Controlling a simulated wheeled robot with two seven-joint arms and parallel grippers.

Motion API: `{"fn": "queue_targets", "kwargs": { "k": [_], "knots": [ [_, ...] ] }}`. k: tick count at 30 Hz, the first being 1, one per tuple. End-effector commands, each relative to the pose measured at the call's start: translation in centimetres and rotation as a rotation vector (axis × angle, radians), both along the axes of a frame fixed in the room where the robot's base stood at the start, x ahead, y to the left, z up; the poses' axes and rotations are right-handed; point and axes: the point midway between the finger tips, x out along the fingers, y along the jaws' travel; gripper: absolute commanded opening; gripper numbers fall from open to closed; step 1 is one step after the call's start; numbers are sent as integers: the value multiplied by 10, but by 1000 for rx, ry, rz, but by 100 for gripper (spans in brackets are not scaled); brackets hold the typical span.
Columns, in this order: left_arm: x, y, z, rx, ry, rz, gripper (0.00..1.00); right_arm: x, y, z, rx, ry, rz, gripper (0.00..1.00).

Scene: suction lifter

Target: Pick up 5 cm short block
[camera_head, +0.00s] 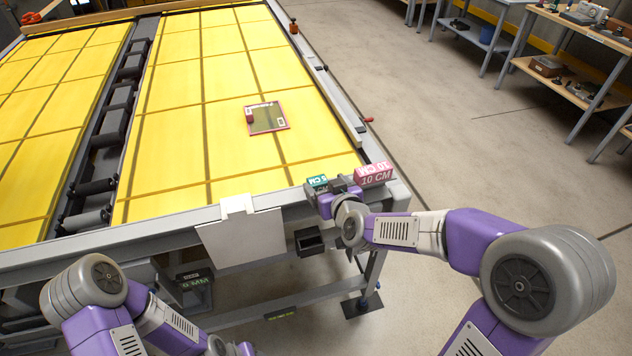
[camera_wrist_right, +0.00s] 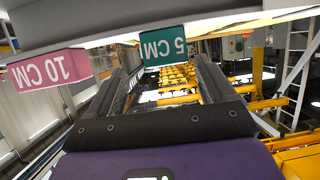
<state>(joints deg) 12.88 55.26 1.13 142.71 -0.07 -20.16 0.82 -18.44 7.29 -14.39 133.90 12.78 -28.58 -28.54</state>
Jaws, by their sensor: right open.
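The short 5 cm block (camera_head: 317,181) is green with white lettering and sits at the near right corner of the yellow-topped table. In the right wrist view, the green block (camera_wrist_right: 163,46) shows upside down between the finger ends. My right gripper (camera_head: 338,183) is open at the block, a dark finger on either side; I cannot tell whether they touch it. In the right wrist view, the open right gripper (camera_wrist_right: 165,75) has nothing clamped.
A pink 10 cm block (camera_head: 374,174) sits just right of the green one, and also shows in the wrist view (camera_wrist_right: 48,70). A red-framed panel (camera_head: 266,118) lies on the table (camera_head: 170,120). A white sheet (camera_head: 243,238) hangs at the front edge.

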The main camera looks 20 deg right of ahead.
Motion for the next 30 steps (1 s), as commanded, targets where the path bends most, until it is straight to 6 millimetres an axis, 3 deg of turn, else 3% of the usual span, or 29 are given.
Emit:
{"fn": "queue_targets", "kwargs": {
  "k": [13, 23, 30],
  "knots": [
    [0, 0, -10, 0, 0, 0, 43, 50, 12, -24, 0, 5, -1, 83],
    [0, 0, -10, 0, 0, 0, 43, 56, 13, -25, 1, 4, -1, 83],
    [0, 0, -10, 0, 0, 0, 43, 56, 13, -25, 1, 4, 0, 46]
  ]
}}
